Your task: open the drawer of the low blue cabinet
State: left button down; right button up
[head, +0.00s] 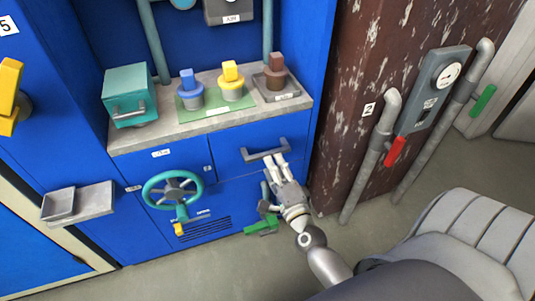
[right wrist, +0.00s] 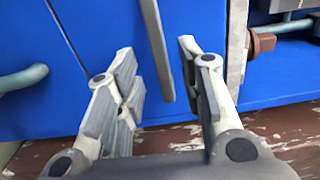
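The low blue cabinet (head: 165,160) stands under a grey worktop. Its drawer (head: 233,137) is at the upper right of the front and looks closed, flush with the cabinet. The drawer's dark grey bar handle (head: 252,156) shows in the head view, its right part close to my fingers. My right gripper (head: 276,163) is open at the handle. In the right wrist view, the handle (right wrist: 157,45) runs between the two spread fingers of the gripper (right wrist: 158,65), with gaps on both sides. I cannot tell how deep it sits between them. My left gripper is not in view.
A teal handwheel (head: 172,189) sticks out left of the drawer, and a green lever (head: 262,225) sits below it. A grey shelf (head: 95,202) juts out at the left. A rusty brown wall (head: 345,110) with pipes borders the right. Floor is clear in front.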

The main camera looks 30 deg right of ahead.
aim_at(268, 153)
jog(key=shift+x, duration=2.85)
grip_shut()
